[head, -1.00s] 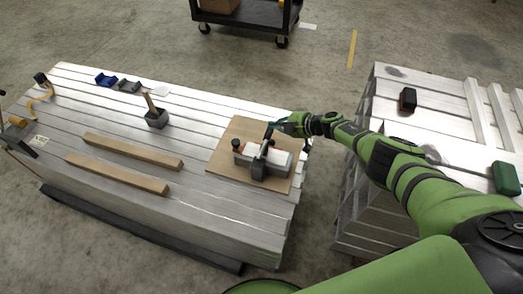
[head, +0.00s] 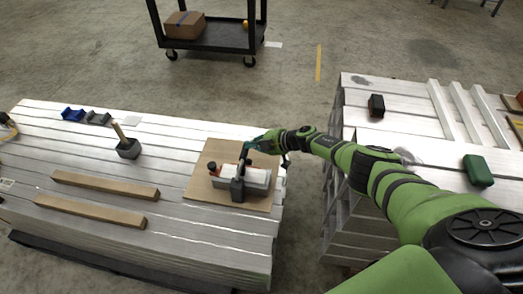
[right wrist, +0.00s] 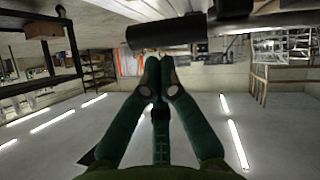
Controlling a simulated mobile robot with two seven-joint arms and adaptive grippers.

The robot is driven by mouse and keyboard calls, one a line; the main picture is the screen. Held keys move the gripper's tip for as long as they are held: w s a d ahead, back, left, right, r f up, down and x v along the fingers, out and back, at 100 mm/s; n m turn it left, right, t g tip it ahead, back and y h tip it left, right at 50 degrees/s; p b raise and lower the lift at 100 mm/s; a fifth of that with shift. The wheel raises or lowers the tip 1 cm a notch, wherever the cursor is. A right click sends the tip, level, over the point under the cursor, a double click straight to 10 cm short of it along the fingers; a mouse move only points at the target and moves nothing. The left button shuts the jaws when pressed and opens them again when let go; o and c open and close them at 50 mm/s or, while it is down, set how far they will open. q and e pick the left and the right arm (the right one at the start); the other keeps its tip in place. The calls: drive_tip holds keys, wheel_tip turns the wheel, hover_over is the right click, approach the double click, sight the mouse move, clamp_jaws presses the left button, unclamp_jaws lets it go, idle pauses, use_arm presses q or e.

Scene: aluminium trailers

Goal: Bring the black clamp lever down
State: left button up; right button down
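The clamp (head: 238,190) sits on a wooden board on the slatted aluminium surface, beside a pale block (head: 258,178). Its black lever (head: 244,161) stands up, tilted slightly toward the back right. My right gripper (head: 250,146) is at the lever's upper end, partly overlapping it, so contact cannot be told. In the right wrist view, the green fingers (right wrist: 159,62) converge with tips together and nothing visible between them. A black cylindrical bar (right wrist: 165,35), apparently the lever's handle, lies just past the tips. My left gripper is not in view.
The board (head: 205,188) lies at the surface's right end. Two wooden bars (head: 105,186), a grey block with a wooden handle (head: 128,149) and small bins (head: 73,115) lie left. Another aluminium stack (head: 365,115) stands right, across a gap. A black cart (head: 215,38) is behind.

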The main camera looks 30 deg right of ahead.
drive_tip(key=v, duration=1.1)
drive_tip(key=shift+s, duration=0.2)
drive_tip(key=shift+r, duration=0.1)
